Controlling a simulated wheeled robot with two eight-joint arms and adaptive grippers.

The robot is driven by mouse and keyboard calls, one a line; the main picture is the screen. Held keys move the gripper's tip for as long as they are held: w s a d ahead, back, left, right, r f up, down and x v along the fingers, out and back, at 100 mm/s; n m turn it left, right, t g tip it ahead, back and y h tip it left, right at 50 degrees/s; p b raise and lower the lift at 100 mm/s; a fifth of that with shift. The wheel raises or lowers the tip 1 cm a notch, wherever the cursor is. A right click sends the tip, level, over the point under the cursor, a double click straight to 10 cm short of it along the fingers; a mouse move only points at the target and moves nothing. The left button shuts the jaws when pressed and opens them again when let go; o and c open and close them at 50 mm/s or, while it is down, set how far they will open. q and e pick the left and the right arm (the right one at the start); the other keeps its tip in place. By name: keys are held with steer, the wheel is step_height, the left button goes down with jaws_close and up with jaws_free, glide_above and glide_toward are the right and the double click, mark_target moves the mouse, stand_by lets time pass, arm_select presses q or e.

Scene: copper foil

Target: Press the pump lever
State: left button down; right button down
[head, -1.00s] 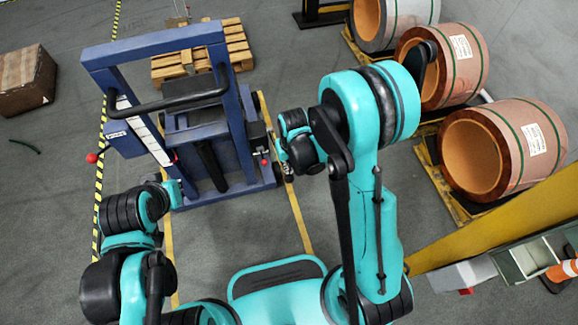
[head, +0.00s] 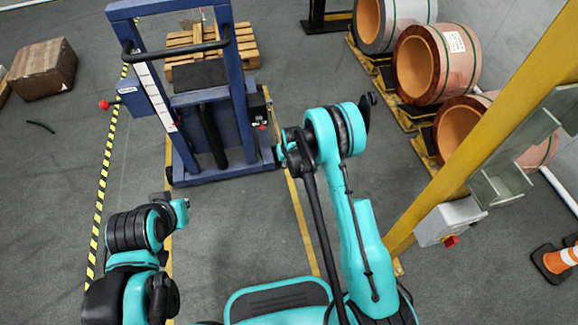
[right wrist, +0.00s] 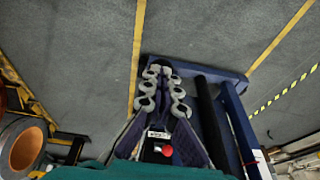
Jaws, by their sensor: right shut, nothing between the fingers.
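The blue lift (head: 240,110) stands ahead in the head view, with a black push bar (head: 178,47) across its frame. A black cylinder (head: 212,136) leans at its middle. A red-ball lever (head: 104,104) sticks out on its left; a small red part (head: 262,127) shows on its right side. I cannot tell which part is the pump lever. My right gripper (right wrist: 163,72) is shut and empty, over the lift's side in the right wrist view; its wrist shows beside the lift in the head view. A red knob (right wrist: 168,151) shows near the finger bases.
A yellow post (head: 490,125) with a grey box (head: 450,222) stands close on the right. Copper coils (head: 437,62) lie on pallets at the upper right. A cardboard box (head: 44,70) is far left. Grey floor (head: 235,225) is clear before the lift.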

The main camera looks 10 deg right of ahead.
steer(key=x, duration=0.4)
steer(key=shift+s+d+f, duration=0.1)
steer(key=shift+s+f, duration=0.1)
steer(key=shift+f, duration=0.4)
arm_select(q)
steer(key=shift+s, duration=0.35)
arm_select(e)
steer(key=shift+s+f, duration=0.1)
steer(key=shift+f, duration=0.15)
arm_select(q)
steer(key=shift+w+f, duration=0.1)
steer(key=shift+w, duration=0.1)
arm_select(e)
steer(key=shift+f, duration=0.15)
